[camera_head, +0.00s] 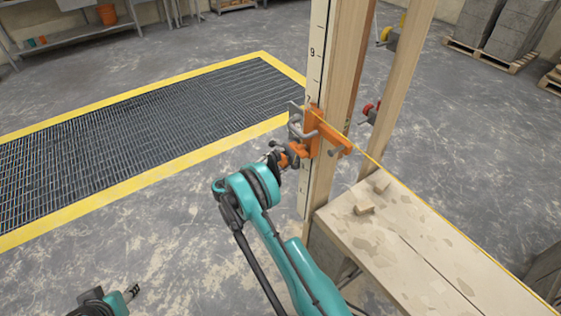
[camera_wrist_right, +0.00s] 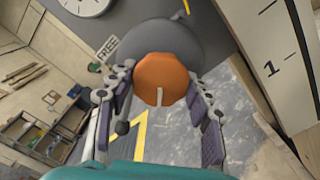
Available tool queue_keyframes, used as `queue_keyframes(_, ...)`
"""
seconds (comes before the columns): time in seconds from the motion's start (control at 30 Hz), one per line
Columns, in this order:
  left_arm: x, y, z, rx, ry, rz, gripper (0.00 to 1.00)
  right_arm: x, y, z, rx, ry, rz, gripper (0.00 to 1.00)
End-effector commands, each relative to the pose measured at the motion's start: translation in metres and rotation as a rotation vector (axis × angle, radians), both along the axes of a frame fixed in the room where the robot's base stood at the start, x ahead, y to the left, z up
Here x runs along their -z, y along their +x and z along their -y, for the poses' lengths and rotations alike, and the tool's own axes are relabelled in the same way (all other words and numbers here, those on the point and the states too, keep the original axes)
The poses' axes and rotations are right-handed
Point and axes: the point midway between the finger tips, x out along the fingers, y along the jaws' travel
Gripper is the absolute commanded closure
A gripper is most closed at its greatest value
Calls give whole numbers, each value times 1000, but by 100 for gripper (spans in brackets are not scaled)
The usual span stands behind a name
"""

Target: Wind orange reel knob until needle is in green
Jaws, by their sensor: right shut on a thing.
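The orange knob (camera_wrist_right: 162,76) is faceted, with a pale mark on its lower edge, and sits in front of the round grey reel (camera_wrist_right: 190,40). My right gripper (camera_wrist_right: 160,84) is shut on the knob, one finger on each side. In the head view my right gripper (camera_head: 284,156) reaches the orange bracket (camera_head: 318,130) on the wooden post; the knob is largely hidden there. A white dial (camera_wrist_right: 85,4) is cut off by the top edge of the wrist view; I cannot read its needle or see green. My left gripper (camera_head: 131,293) is low at the left, away from the post.
A numbered scale (camera_head: 316,60) stands along the post. A yellow-edged floor grate (camera_head: 140,130) lies left. A "FREE" label (camera_wrist_right: 107,47) is beside the reel.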

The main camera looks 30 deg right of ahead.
Motion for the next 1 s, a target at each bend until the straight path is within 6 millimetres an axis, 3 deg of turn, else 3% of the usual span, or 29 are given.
queue_keyframes(0.5,0,0,0,0,0,0,57,-1,0,1,1,27,342,79)
queue_keyframes(1.0,0,0,0,0,0,0,57,-1,0,1,1,32,407,79)
